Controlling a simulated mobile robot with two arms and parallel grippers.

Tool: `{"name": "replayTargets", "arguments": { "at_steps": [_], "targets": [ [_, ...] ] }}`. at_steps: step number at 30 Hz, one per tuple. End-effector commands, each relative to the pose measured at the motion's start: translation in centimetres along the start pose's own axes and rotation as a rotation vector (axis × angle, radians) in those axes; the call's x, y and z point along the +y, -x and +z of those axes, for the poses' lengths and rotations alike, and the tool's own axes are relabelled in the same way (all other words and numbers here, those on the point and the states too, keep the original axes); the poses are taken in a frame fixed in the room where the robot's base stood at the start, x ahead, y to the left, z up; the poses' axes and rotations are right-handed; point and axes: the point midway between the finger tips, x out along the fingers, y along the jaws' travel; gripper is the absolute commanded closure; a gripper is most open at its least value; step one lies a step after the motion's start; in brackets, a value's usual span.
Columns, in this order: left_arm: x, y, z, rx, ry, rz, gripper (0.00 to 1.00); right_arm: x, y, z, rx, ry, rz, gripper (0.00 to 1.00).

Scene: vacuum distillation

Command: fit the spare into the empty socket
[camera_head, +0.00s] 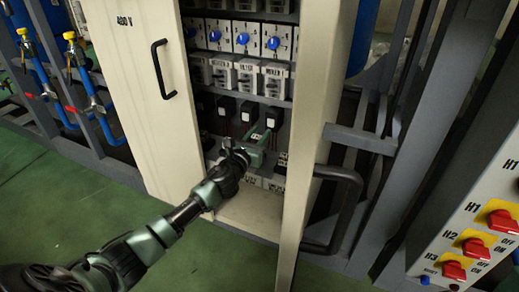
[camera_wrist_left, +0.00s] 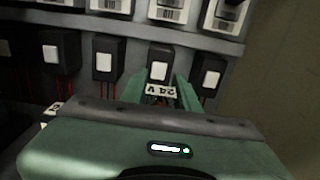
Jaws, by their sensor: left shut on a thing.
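My left gripper (camera_head: 262,145) reaches into the open cabinet, just below a row of black plug-in modules. In the left wrist view its two green fingers (camera_wrist_left: 161,92) are shut on the spare, a small part with a white upside-down "24 V" label (camera_wrist_left: 162,91). Most of the spare is hidden by the fingers and gripper body. A black module with a white face (camera_wrist_left: 160,68) shows right behind the fingertips; I cannot tell whether the spare touches it. Another such module (camera_wrist_left: 209,77) is at its right. I cannot make out the empty socket. My right gripper is not in view.
The cabinet's left door (camera_head: 135,90) and right door (camera_head: 318,90) stand open around my left arm. Grey breakers (camera_head: 248,75) and blue-knobbed switches (camera_head: 241,38) sit above the modules. A control panel with red switches (camera_head: 475,247) stands at the right. Green floor is clear at left.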

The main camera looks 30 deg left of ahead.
Motion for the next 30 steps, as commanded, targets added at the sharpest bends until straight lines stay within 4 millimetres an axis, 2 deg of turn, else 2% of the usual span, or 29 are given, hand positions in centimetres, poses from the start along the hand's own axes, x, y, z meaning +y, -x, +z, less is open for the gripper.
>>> {"name": "replayTargets", "arguments": {
  "at_steps": [1, 6, 15, 16, 18, 30],
  "targets": [
    [-0.1, 0.0, -1.1, 0.002, 0.002, 0.000, 1.00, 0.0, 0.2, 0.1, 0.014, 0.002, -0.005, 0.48],
    [0.0, 0.0, -3.4, 0.002, 0.001, 0.000, 1.00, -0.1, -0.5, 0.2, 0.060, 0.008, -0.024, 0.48],
    [0.0, 0.2, -4.3, 0.013, 0.000, 0.001, 1.00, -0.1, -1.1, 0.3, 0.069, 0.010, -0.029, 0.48],
    [0.0, 0.2, -4.4, 0.015, 0.000, 0.001, 0.64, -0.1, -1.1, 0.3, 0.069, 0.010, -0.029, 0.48],
    [-0.1, 0.2, -4.3, 0.014, 0.000, 0.000, 0.48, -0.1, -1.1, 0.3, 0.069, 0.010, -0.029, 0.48],
    [0.0, 0.6, -3.7, 0.005, 0.000, 0.000, 0.48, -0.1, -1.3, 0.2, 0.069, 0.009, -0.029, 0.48]
  ]
}}
